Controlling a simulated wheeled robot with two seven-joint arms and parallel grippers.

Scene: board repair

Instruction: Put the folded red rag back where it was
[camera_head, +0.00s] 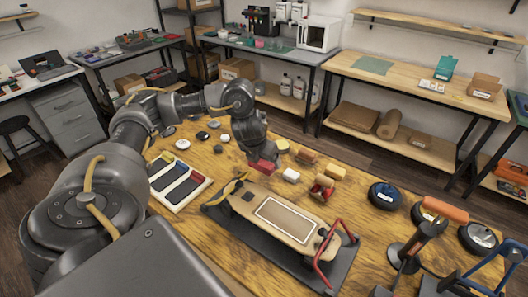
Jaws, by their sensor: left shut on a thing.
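The folded red rag (263,165) is a small red block-like shape at the far side of the wooden workbench, behind the skateboard. My left gripper (263,155) points down over it and is shut on it. The gripper hides part of the rag, and I cannot tell whether the rag touches the bench top. My right gripper is out of view.
A tray with dark strips (180,183) is at the left.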

